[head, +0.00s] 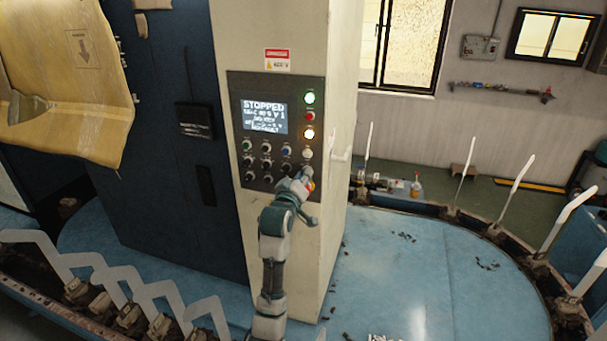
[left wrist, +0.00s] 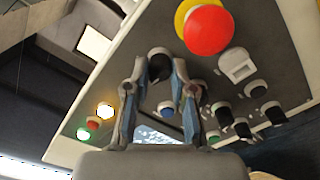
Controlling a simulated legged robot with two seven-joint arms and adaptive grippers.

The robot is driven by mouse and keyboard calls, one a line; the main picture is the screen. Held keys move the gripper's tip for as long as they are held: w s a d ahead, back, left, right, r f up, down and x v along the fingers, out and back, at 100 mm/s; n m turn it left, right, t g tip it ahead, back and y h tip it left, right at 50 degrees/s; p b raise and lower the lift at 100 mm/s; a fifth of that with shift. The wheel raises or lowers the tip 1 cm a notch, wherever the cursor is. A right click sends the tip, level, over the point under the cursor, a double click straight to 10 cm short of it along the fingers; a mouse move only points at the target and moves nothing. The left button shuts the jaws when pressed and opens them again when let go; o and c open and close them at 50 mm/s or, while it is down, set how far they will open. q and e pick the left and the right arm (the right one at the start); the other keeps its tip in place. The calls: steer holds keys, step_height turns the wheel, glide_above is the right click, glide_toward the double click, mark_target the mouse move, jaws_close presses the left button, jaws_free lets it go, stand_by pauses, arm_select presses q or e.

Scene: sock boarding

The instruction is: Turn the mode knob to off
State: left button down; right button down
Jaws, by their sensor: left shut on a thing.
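The control panel (head: 236,110) on the cream cabinet carries a lit screen (head: 265,117) reading "STOPPED", with lamps, buttons and knobs around it. My left gripper (head: 303,181) is at the panel's lower right and covers part of it. In the left wrist view, my left gripper (left wrist: 157,66) has its two fingertips on either side of a dark knob (left wrist: 159,68), shut on it. This looks like the mode knob; its label and pointer setting cannot be read. The knob is hidden behind the gripper in the head view. My right gripper is not in view.
A red mushroom button on a yellow ring (left wrist: 207,30) sits close beside the gripper. Several black knobs (left wrist: 241,127) and a white switch (left wrist: 237,66) are nearby.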

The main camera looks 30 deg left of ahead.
arm_select(q)
steer(key=shift+f+n, duration=0.1)
steer(key=shift+n, duration=0.5)
steer(key=c, duration=1.1)
jaws_free()
steer(key=shift+o, duration=0.7)
steer(key=shift+w+a, duration=0.1)
steer(key=v, duration=1.1)
steer(key=shift+s, duration=0.4)
steer(key=shift+f, duration=0.15)
steer(key=shift+f, duration=0.1)
